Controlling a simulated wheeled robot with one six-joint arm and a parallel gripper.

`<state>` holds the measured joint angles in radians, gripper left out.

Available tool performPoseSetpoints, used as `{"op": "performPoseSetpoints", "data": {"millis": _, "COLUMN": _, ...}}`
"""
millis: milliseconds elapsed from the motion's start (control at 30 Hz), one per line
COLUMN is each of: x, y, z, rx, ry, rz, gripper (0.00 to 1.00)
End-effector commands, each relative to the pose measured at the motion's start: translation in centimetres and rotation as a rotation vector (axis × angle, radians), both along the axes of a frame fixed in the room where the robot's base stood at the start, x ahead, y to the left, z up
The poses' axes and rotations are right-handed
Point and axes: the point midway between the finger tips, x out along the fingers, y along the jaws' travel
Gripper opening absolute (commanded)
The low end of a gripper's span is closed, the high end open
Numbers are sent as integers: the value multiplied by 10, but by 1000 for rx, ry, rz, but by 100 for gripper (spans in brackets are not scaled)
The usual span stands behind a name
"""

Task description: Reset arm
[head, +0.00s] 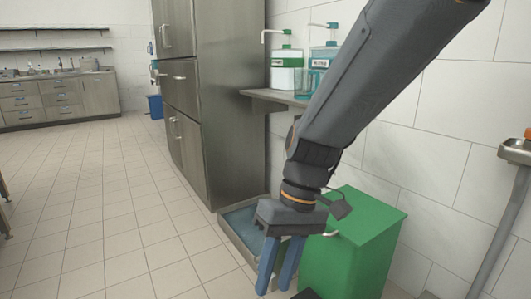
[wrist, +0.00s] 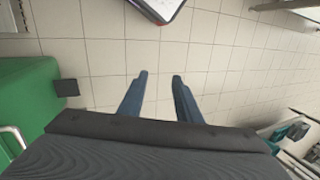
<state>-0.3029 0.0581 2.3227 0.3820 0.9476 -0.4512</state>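My gripper (head: 274,284) hangs from my grey arm in the head view, fingers pointing down. It is in front of the green bin (head: 355,240) and low over the floor. Its two blue fingers are apart with nothing between them. In the wrist view my gripper (wrist: 160,79) also shows a clear gap between the fingertips, with bare floor tiles beyond. The arm reaches down from the upper right of the head view and covers part of the shelf and wall behind it.
Two pump dispensers, one green-labelled (head: 286,72) and one blue (head: 323,58), stand on a wall shelf (head: 272,98). A tall steel cabinet (head: 230,120) stands left of the arm, with a blue-topped tray (head: 240,222) at its foot. Open tiled floor (head: 95,210) lies left.

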Motion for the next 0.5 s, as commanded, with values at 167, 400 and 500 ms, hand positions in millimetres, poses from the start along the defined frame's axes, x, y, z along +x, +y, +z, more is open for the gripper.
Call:
{"op": "performPoseSetpoints", "data": {"millis": 167, "x": -45, "y": 19, "z": 16, "rx": -55, "ry": -91, "rz": 18, "gripper": 31}}
{"op": "performPoseSetpoints", "data": {"millis": 400, "x": -78, "y": 27, "z": 24, "rx": -76, "ry": -169, "rz": 18, "gripper": 31}}
{"op": "performPoseSetpoints", "data": {"millis": 500, "x": -89, "y": 29, "z": 26, "rx": -76, "ry": -195, "rz": 17, "gripper": 31}}
